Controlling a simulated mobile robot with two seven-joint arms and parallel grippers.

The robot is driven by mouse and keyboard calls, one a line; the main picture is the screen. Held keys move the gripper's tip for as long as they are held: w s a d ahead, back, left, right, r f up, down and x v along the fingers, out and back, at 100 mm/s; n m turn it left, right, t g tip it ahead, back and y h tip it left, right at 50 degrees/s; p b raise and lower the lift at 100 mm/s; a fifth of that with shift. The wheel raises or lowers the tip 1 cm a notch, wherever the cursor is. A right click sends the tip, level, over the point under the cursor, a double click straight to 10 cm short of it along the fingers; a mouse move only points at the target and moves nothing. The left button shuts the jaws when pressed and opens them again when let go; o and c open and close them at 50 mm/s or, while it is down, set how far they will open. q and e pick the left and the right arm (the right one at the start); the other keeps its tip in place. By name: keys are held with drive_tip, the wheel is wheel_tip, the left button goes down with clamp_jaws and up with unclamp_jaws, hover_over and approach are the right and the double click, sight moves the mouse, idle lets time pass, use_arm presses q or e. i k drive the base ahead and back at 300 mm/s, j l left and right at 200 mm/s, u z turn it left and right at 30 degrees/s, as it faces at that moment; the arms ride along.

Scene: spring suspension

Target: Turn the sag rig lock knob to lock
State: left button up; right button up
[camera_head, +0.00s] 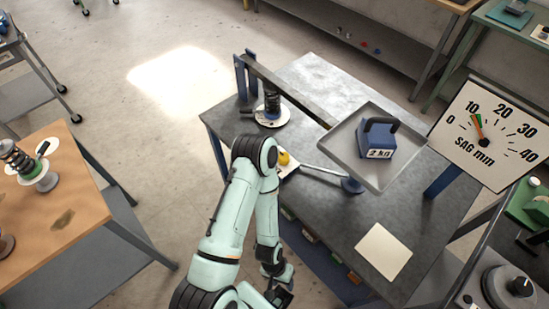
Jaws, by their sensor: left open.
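The sag rig stands on a dark metal table (345,212). It has a long lever bar (287,91), a spring (272,102) on a white disc, and a dial reading SAG mm (490,133) with its needle near 10. A small yellow part (284,158), partly behind my left arm, sits on a pale plate at the table's left edge; I cannot tell whether it is the lock knob or how it is turned. My left gripper (279,297) is open, low at the bottom edge, in front of the table and apart from the rig. My right gripper is out of view.
A grey tray (345,143) carries a blue 2 kg weight (376,139). A pale square pad (383,251) lies at the table's front. A black knob (521,286) on a round base is at bottom right.

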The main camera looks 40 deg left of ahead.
sight(284, 157)
drive_tip(key=u, duration=0.45)
drive_tip(key=k+u, duration=0.15)
drive_tip(key=u, duration=0.25)
drive_tip(key=k+u, duration=0.1)
drive_tip(key=u, duration=0.35)
